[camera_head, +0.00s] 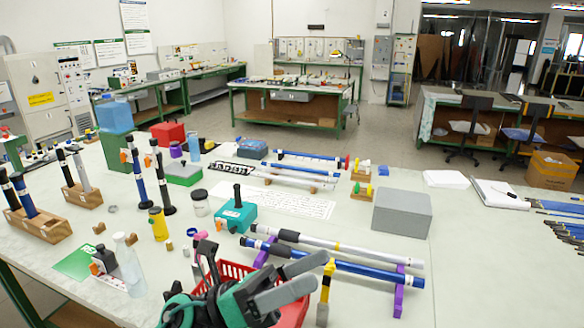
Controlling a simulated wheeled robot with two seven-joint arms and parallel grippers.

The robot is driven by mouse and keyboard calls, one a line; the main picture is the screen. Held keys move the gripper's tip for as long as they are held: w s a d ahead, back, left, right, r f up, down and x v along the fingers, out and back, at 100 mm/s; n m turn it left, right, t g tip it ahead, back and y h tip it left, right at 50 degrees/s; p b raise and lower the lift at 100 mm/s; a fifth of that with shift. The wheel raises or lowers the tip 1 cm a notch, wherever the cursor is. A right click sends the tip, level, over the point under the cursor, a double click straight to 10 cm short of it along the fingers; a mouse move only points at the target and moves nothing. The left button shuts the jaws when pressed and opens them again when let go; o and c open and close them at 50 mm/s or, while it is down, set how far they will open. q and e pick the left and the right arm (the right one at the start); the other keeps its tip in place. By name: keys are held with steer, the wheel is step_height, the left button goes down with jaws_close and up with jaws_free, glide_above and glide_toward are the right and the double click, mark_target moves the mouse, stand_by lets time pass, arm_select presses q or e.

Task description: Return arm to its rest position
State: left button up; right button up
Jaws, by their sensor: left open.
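My left gripper (314,273), green and black with two grey fingers, is in the lower middle of the head view. Its fingers point right and are apart, with nothing seen between them. It shows in front of a red basket (235,268) and hides much of it. Just behind it, a blue rod (350,270) and a white rod (345,246), both with dark parts, lie across purple stands (399,291). I cannot tell the gap between the fingers and these rods. My right gripper is not in view.
A yellow-topped tool (326,285) stands right of the fingers. A teal box (236,216) and a grey box (402,212) stand farther back. Wooden blocks (40,222) with upright rods are at left, near a clear bottle (130,262). The table's front right is bare.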

arm_select(q)
steer(key=w+a+f+n+t+y, duration=0.2)
steer(key=w+a+n+t+y, duration=0.3)
steer(key=n+t, duration=0.65)
steer(key=w+a+f+n+t+y, duration=0.3)
steer(key=a+n+t+y, duration=0.5)
steer(key=n, duration=0.6)
steer(key=a+f+n+g+y, duration=0.2)
steer(key=a+f+n+y, duration=0.3)
steer(key=f, duration=0.3)
steer(key=a+f+n+g+y, duration=0.2)
steer(key=f+n+y, duration=0.3)
steer(key=f+n, duration=0.3)
steer(key=s+a+f+n+g, duration=0.25)
steer(key=s+f+g, duration=0.45)
steer(key=s+f, duration=0.35)
steer(key=s+a+f+n+g, duration=0.2)
steer(key=s+f+n+g, duration=0.3)
steer(key=s+f, duration=0.55)
step_height(320, 180, down, 27)
steer(key=s+m+g, duration=0.1)
steer(key=g, duration=0.1)
steer(key=s+a+f+g+y, duration=0.1)
steer(key=s+a+f, duration=0.2)
steer(key=s+f, duration=1.7)
steer(key=shift+a+f+g, duration=0.15)
steer(key=shift+f+g, duration=0.2)
steer(key=shift+f, duration=0.55)
